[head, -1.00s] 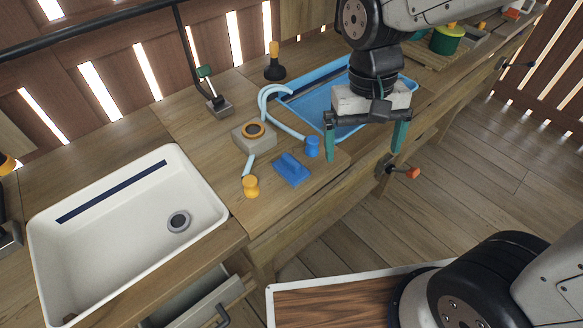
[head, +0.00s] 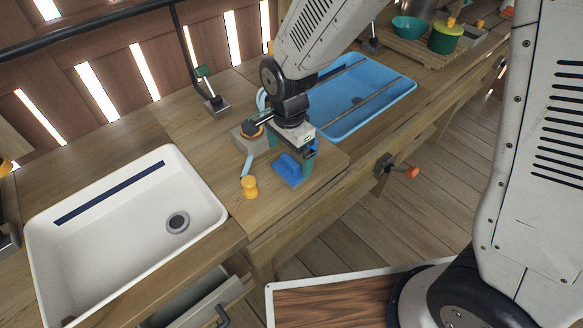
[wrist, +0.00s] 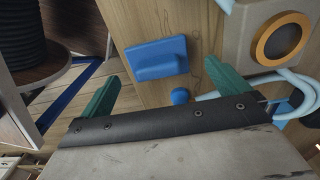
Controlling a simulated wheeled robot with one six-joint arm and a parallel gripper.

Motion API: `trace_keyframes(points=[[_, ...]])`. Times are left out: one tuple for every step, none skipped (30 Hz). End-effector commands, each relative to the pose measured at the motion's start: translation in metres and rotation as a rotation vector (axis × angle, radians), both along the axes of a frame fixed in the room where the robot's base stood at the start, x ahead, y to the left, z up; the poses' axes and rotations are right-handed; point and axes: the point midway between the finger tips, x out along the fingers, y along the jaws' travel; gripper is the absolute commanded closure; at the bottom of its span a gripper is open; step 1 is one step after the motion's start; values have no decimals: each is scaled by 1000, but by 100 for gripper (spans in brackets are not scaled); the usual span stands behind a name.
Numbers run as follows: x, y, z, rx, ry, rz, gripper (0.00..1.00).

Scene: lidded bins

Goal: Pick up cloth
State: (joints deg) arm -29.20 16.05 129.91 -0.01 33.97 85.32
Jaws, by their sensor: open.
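A blue flat piece with a raised ridge (head: 288,170) lies on the wooden counter, in front of the grey block. It may be the cloth; I cannot tell for sure, and nothing else looks like cloth. My gripper (head: 290,157) is above and close to it, with teal fingers pointing down. In the wrist view the blue piece (wrist: 157,60) shows whole, ahead of the space between the two open fingers (wrist: 161,78). The gripper is open and empty. I cannot tell its height above the counter.
A white sink (head: 125,235) is at left, a blue basin (head: 362,105) behind right. The counter's front edge is near.

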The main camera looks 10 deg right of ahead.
Motion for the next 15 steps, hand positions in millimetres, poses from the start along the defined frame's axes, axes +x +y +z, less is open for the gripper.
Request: trace_keyframes(points=[[-1, -1, -7, -2, 3, 0, 0], [-1, -1, -11, -2, 3, 0, 0], [-1, -2, -18, -3, 4, 0, 0], [-1, -2, -23, -3, 6, 0, 0], [-1, -2, -27, -3, 4, 0, 0], [-1, -3, -33, -3, 6, 0, 0], [-1, -2, -37, -3, 6, 1, 0], [-1, -2, -41, -2, 3, 1, 0], [-1, -2, -44, -2, 3, 1, 0], [-1, -2, -47, -2, 3, 1, 0], [-1, -2, -48, -2, 2, 1, 0], [-1, -2, -49, -1, 2, 1, 0], [0, -2, -49, -1, 2, 1, 0], [0, -2, -50, -1, 1, 1, 0], [0, -2, -49, -1, 1, 1, 0]])
